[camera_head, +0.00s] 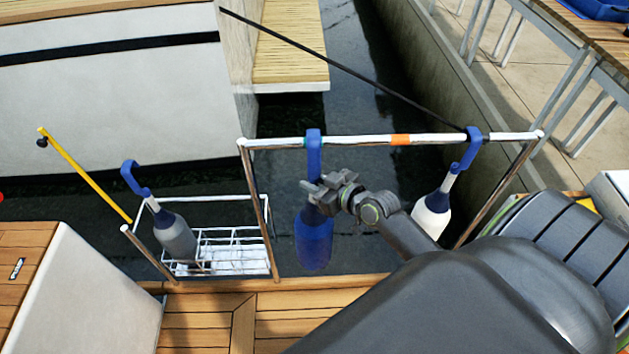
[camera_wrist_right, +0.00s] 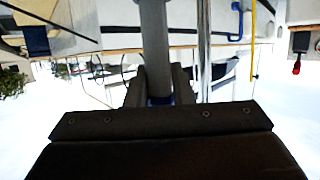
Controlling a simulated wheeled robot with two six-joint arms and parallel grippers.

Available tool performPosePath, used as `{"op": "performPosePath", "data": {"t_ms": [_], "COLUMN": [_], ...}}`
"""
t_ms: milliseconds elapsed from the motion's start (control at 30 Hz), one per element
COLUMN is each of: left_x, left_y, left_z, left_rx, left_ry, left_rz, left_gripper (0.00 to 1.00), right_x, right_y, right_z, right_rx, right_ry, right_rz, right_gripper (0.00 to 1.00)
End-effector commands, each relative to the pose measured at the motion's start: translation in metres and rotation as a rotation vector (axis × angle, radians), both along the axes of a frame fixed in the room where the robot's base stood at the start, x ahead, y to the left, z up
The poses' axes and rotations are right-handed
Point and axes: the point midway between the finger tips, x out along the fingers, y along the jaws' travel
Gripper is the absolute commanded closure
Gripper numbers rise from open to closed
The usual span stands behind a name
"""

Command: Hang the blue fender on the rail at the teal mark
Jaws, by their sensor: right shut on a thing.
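The blue fender (camera_head: 315,240) hangs upright below the white rail (camera_head: 355,140), with its blue hook (camera_head: 313,150) up at the rail. I cannot tell whether the hook bears on the rail. My right gripper (camera_head: 318,190) is shut on the fender's neck, just below the hook. In the right wrist view the grey neck (camera_wrist_right: 154,45) runs between the two dark fingers (camera_wrist_right: 158,88). My left gripper is out of view.
An orange band (camera_head: 400,140) marks the rail further right. A white fender (camera_head: 433,214) hangs near the right end, beside a dark line (camera_head: 350,72). A grey fender (camera_head: 175,238) stands in a white wire rack (camera_head: 235,237) at left, near a yellow pole (camera_head: 85,177).

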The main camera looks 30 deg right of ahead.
Motion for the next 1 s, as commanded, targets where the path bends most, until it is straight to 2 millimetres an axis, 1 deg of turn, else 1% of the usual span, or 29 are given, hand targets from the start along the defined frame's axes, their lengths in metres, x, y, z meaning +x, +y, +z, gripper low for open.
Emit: {"op": "performPosePath", "data": {"t_ms": [100, 600, 700, 1000], "left_x": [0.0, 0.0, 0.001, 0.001], "left_y": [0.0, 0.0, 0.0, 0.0], "left_z": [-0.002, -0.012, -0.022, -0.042], "left_rx": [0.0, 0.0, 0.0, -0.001], "left_ry": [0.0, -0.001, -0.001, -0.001], "left_rz": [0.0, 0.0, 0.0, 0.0], "left_gripper": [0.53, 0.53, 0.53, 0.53], "right_x": [0.009, 0.04, 0.04, 0.04], "right_y": [-0.005, -0.024, -0.024, -0.023], "right_z": [0.002, 0.001, -0.009, -0.029], "right_rx": [0.0, 0.0, 0.002, 0.001], "right_ry": [-0.006, -0.006, -0.004, -0.005], "right_rz": [0.001, 0.0, 0.0, 0.0], "right_gripper": [1.0, 1.0, 1.0, 1.0]}}
